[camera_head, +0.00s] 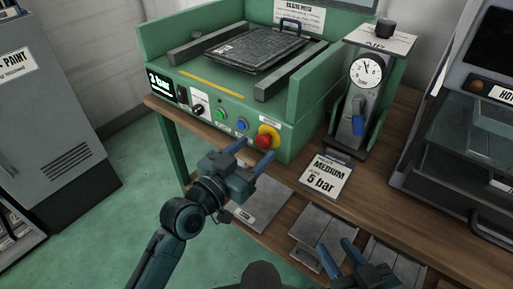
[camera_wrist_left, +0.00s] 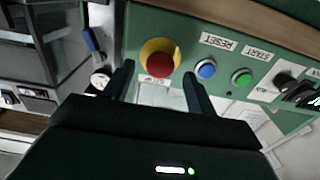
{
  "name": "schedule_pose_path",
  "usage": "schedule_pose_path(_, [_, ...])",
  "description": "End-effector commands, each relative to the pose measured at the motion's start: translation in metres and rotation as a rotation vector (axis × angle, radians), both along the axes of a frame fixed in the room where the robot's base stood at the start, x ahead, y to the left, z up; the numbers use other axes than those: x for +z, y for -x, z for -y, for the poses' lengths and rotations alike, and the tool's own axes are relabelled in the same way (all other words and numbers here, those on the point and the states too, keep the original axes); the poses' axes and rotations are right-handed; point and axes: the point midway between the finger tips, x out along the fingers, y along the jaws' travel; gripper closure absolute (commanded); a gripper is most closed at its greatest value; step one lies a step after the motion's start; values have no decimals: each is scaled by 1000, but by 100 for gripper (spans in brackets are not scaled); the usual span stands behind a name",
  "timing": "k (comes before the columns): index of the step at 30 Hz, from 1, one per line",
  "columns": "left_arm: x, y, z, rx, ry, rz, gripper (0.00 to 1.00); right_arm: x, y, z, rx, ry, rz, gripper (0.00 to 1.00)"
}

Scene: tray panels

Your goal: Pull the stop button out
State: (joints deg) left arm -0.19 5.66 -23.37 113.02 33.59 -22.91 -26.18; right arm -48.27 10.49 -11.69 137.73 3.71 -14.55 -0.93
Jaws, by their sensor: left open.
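The red stop button (camera_head: 264,141) sits on a yellow round plate (camera_head: 272,131) at the right end of the green machine's front panel. It also shows in the left wrist view (camera_wrist_left: 159,64), ahead of my left gripper and between the lines of its two fingers. My left gripper (camera_head: 252,153) is open, its blue fingers pointing at the panel just short of the button. In the left wrist view the left gripper (camera_wrist_left: 158,82) shows nothing between its fingers. My right gripper (camera_head: 340,258) is low at the bottom right, its fingers apart and empty.
A blue button (camera_head: 242,124) and a green button (camera_head: 220,114) are left of the stop button. A gauge stand with a blue lever (camera_head: 358,118) stands to the right. A card reading "MEDIUM 5 bar" (camera_head: 326,178) lies on the wooden bench. Grey plates lie below.

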Motion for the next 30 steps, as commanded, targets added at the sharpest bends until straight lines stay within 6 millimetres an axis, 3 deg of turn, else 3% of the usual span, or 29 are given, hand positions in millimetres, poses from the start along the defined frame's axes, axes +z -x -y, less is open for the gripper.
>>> schedule_pose_path(6, [0, -14, 10, 0, -1, 0, 43, -2, 0, -1, 3, 4, -1, 64])
schedule_pose_path(15, [0, -15, 11, 0, -1, 0, 44, -2, 0, -1, 4, 4, -2, 64])
schedule_pose_path(30, [-1, -15, 11, 1, -2, -1, 85, -2, 0, -1, 4, 3, -1, 64])
